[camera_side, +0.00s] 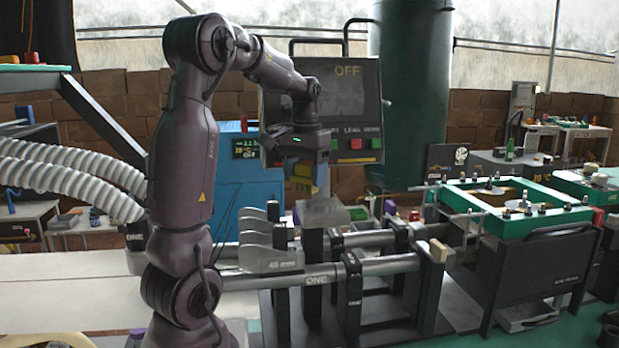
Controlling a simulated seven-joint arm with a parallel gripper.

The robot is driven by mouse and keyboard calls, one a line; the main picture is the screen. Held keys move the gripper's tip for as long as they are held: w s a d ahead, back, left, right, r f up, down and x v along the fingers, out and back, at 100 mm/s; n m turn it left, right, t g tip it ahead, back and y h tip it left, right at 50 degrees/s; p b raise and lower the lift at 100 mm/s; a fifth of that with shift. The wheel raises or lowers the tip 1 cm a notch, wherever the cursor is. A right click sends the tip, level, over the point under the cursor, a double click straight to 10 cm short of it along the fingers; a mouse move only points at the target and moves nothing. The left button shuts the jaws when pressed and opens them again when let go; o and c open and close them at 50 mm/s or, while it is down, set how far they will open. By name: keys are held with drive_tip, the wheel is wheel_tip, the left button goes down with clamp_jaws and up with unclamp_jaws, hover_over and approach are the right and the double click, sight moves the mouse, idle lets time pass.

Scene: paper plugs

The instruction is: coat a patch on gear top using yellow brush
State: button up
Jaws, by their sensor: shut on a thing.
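My gripper (304,172) points down near the middle of the side view and is shut on a small yellow thing, which looks like the yellow brush (301,181). The fingers hide part of it, and a blue piece shows at its right side. Just below is a flat grey block (322,213) on a dark post. The brush's lower end is close above this block, and I cannot tell whether they touch. I cannot make out a clear gear shape or any coated patch at this size.
A control panel with an OFF screen (345,100) stands behind my gripper. A blue cabinet (230,190) is behind to the left. A green-framed tray (482,223) stands at the right.

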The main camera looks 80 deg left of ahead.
sight(306, 163)
drive_tip(key=shift+r, duration=2.85)
drive_tip(key=shift+d, duration=0.1)
drive_tip(key=w+d+f+m, duration=0.3)
drive_tip(key=w+d+f, duration=0.1)
drive_tip(key=w+d, duration=0.25)
drive_tip(key=w+d+f+m, duration=0.3)
drive_tip(key=w+d+f, duration=0.2)
drive_tip(key=d, duration=0.2)
drive_tip(key=w+d+f+m, duration=0.2)
drive_tip(key=d+f+m, duration=0.1)
drive_tip(key=d+f, duration=0.9)
drive_tip(key=d, duration=0.3)
drive_tip(key=shift+w, duration=0.35)
drive_tip(key=shift+d, duration=0.1)
